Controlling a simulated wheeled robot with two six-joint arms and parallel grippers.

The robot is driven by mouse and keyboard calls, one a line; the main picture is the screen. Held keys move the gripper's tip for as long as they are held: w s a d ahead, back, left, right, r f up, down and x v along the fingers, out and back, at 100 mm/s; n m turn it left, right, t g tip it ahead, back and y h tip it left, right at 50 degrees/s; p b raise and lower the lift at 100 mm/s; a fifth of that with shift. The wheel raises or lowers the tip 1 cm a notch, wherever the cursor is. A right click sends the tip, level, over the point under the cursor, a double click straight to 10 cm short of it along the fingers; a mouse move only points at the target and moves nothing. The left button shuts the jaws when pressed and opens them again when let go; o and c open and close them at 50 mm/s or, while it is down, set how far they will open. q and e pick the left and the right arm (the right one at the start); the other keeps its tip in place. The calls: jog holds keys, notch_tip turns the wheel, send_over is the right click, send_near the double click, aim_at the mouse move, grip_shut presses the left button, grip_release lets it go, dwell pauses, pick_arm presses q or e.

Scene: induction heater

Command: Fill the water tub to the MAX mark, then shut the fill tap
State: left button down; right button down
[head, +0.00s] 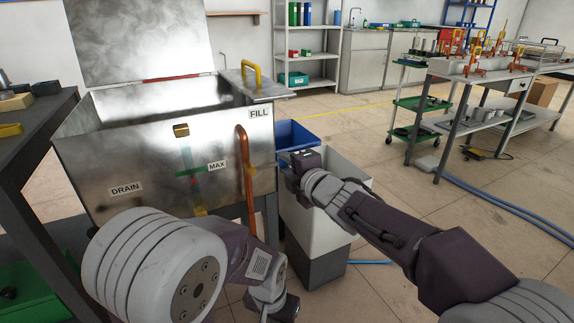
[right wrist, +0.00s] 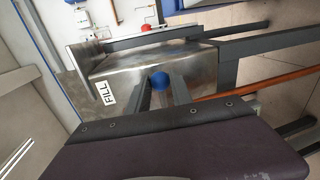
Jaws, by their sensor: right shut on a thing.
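The metal water tub (head: 110,150) stands at the left in the head view with its lid raised. Its front has DRAIN, MAX and FILL labels. A narrow gauge (head: 186,153) runs down the front, with a green mark (head: 189,172) beside MAX; the water level is too small to read surely. In the right wrist view a round blue knob (right wrist: 160,80) sits between my right gripper's fingers (right wrist: 163,88), near the FILL label; the gripper is shut on it. In the head view my right gripper (head: 298,165) is beside the tub's right end. My left gripper's fingers are not clear at the bottom.
A copper pipe (head: 246,180) rises along the tub's front right. A blue bin (head: 293,133) and a white-and-grey cabinet (head: 318,215) stand right of the tub. A dark bench (head: 40,115) is at far left. Open floor lies to the right, with blue hoses (head: 505,205).

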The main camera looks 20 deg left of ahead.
jog(key=shift+r, duration=0.1)
jog(key=c, duration=1.1)
grip_release()
jog(key=p+v, duration=0.1)
jog(key=v, duration=0.8)
